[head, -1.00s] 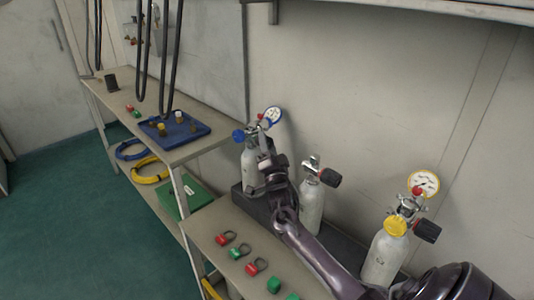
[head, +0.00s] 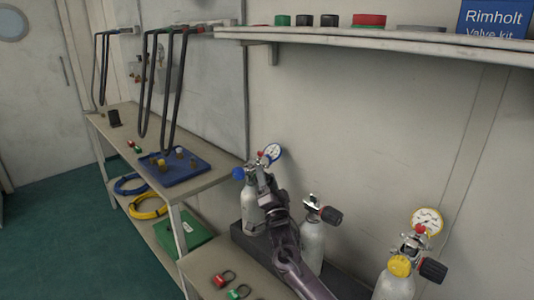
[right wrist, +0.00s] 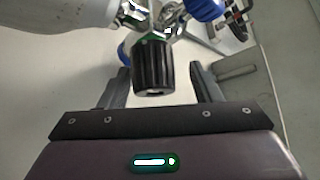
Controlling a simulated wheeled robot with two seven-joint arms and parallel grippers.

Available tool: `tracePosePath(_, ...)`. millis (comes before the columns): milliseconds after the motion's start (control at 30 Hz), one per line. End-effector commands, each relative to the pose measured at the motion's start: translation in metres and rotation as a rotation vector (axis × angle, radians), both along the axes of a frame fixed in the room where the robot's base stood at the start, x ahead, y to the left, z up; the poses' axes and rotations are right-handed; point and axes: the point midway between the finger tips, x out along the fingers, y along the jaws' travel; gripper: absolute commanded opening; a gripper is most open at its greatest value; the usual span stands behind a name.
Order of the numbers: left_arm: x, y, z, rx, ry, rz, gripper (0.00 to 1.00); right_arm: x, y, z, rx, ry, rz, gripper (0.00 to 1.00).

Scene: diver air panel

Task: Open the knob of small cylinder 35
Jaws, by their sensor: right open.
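Three small white cylinders stand along the wall in the head view: a left one (head: 250,212) with a blue cap (head: 238,174) and a gauge (head: 272,153), a middle one (head: 312,245) with a black knob (head: 332,215), and a right one (head: 394,287) with a yellow cap and black knob. I cannot read any number 35. My right gripper (head: 262,180) is at the left cylinder's valve and partly hides it. In the right wrist view my right gripper (right wrist: 159,72) is open, its fingers either side of a black ribbed knob (right wrist: 153,68). My left gripper is not in view.
A shelf (head: 390,38) with small caps and a blue box (head: 495,18) runs above the cylinders. A bench (head: 125,130) at left holds a blue tray (head: 200,165), with black hoses hanging over it. Red and green rings (head: 223,280) lie on the near bench.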

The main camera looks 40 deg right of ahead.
Motion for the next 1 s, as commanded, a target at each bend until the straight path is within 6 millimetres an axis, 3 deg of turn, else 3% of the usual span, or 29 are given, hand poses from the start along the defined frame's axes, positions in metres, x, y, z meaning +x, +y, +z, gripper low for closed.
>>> tracePosePath(700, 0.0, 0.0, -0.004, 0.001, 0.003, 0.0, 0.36, -0.001, 0.0, 0.164, -0.004, -0.005, 0.001, 0.58)
tracePosePath(1000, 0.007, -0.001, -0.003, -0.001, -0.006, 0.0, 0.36, 0.0, 0.0, 0.19, -0.002, -0.001, 0.001, 0.58)
